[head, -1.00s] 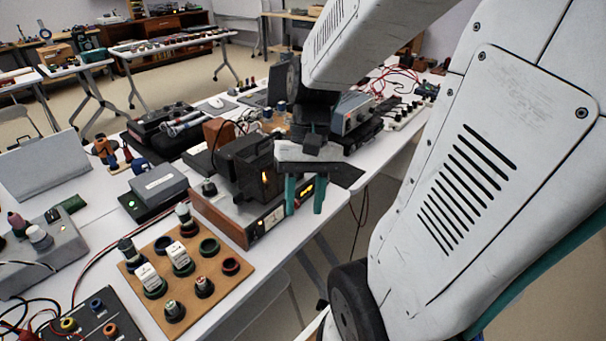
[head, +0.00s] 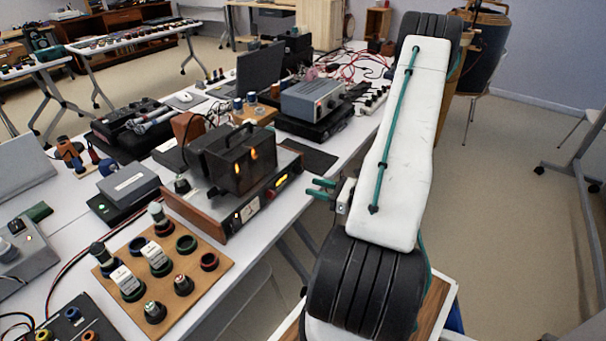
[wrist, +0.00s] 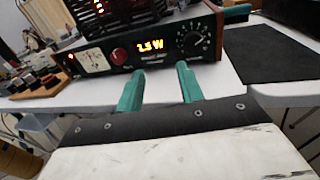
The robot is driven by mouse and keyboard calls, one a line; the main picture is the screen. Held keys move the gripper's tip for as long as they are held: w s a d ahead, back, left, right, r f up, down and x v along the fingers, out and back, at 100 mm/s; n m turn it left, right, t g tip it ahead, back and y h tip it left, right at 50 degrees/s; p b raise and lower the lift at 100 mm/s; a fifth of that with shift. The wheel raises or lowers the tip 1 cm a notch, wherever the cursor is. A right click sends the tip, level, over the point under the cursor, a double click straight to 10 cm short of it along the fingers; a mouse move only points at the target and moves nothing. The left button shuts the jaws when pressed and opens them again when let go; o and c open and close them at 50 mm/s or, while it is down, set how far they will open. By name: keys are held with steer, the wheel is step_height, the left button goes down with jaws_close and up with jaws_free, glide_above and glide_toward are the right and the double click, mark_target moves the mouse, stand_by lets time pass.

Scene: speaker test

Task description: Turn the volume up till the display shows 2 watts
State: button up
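The amplifier, with wooden sides and a black front panel, stands at the table's front edge in the head view (head: 238,212). In the wrist view its panel shows a lit yellow display (wrist: 151,45) ending in ".5 W"; the first digit is blurred. Left of the display are a red knob (wrist: 119,56) and a needle meter (wrist: 95,61). Right of it is a black knob with a marked scale (wrist: 194,40). My gripper (wrist: 160,70) is open and empty, its teal fingers apart below the display, in front of the panel. It also shows in the head view (head: 314,189).
A black cage with glowing tubes (head: 237,158) sits on the amplifier. A dark mat (wrist: 270,48) lies right of it. A wooden board with several knobs (head: 205,283) is on the left. A grey instrument (head: 312,98) stands farther back. Open floor lies right of the table.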

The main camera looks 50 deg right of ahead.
mark_target(301, 172)
steer(key=w+d+h, duration=0.1)
steer(key=w, duration=0.1)
steer(key=w+d+m+h, duration=0.1)
steer(key=w, duration=0.2)
steer(key=w+d+m+t+h, duration=0.1)
steer(key=w, duration=0.2)
steer(key=shift+w+d+f, duration=0.1)
steer(key=shift+f, duration=0.1)
